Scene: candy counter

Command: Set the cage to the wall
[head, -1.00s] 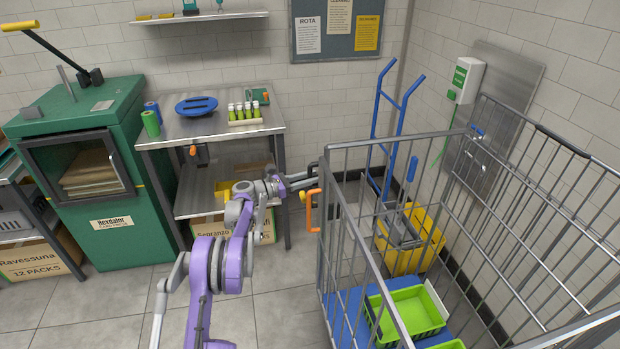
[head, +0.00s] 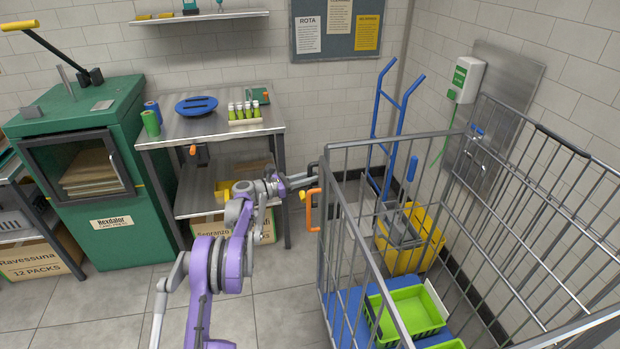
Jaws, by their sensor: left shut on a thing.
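The cage (head: 348,143) is a tall grey wire roll cage on the right of the head view, with a blue base (head: 345,308). Its right side stands near the tiled wall (head: 575,60) on the right. An orange handle (head: 309,211) shows at its left front corner. My left gripper (head: 308,181) is at the cage's left corner post, just above the orange handle, and is shut on the cage; the fingertips are small and partly hidden there. My right gripper is not in view.
Green crates (head: 412,308) lie in the cage. A yellow mop bucket (head: 425,240) and a blue hand truck (head: 398,120) stand behind it. A steel table (head: 200,127) and a green baling machine (head: 95,215) are at the left. Floor (head: 120,305) is clear at the front left.

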